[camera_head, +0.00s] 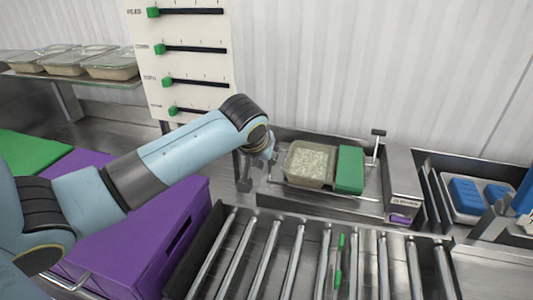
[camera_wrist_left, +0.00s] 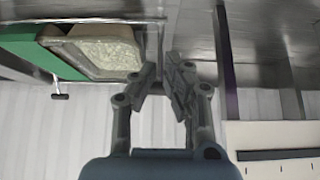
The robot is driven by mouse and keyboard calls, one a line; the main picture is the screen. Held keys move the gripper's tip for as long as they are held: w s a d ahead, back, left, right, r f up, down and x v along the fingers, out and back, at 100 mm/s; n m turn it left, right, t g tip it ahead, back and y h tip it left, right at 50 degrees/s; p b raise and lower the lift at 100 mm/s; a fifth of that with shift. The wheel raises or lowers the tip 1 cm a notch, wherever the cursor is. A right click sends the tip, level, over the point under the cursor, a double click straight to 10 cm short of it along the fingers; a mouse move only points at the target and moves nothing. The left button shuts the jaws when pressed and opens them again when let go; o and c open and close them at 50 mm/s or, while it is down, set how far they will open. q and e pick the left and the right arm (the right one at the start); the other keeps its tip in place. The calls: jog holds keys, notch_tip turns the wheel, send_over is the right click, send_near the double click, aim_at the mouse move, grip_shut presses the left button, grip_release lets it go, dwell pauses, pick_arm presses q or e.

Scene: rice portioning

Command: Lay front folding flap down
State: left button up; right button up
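No part that I can surely tell is the front folding flap shows in either view. A clear tray of rice (camera_head: 310,163) sits on a metal stand, with a green panel (camera_head: 350,168) touching its right side. My left gripper (camera_head: 258,170) is just left of the rice tray, apart from it. In the left wrist view its two fingers (camera_wrist_left: 161,68) are parted with a narrow gap and nothing held. The rice tray (camera_wrist_left: 95,58) and the green panel (camera_wrist_left: 40,50) show left of the fingers. Part of what looks like my right gripper (camera_head: 500,212) shows at the right edge.
A purple box (camera_head: 165,235) stands under my left arm. A slider board (camera_head: 185,75) stands behind. Blue blocks (camera_head: 465,192) lie in a bin at right. Filled trays (camera_head: 110,65) line the back-left shelf.

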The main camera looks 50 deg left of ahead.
pick_arm(q)
jog(key=shift+s+d+f, duration=0.3)
jog(key=shift+s+f, duration=0.05)
jog(key=shift+s, duration=0.25)
jog(key=shift+s+d+f, duration=0.3)
jog(key=shift+s+f, duration=0.05)
jog(key=shift+s, duration=0.25)
jog(key=shift+s+d+f, duration=0.45)
jog(key=shift+s+d, duration=0.3)
jog(key=shift+s, duration=0.6)
jog(key=shift+s+d+f, duration=0.5)
jog(key=shift+s+d, duration=0.25)
jog(key=shift+s, duration=0.6)
jog(key=shift+s+d+f, duration=0.45)
jog(key=shift+s+d, duration=0.3)
jog(key=shift+s, duration=0.6)
jog(key=shift+s+d+f, duration=0.5)
jog(key=shift+s+d, duration=0.25)
jog(key=shift+s, duration=0.6)
jog(key=shift+s+d+f, duration=0.45)
jog(key=shift+s+d, duration=0.25)
jog(key=shift+s, duration=0.6)
jog(key=shift+s+d+f, duration=0.5)
jog(key=shift+s+d, duration=0.25)
jog(key=shift+s, duration=0.6)
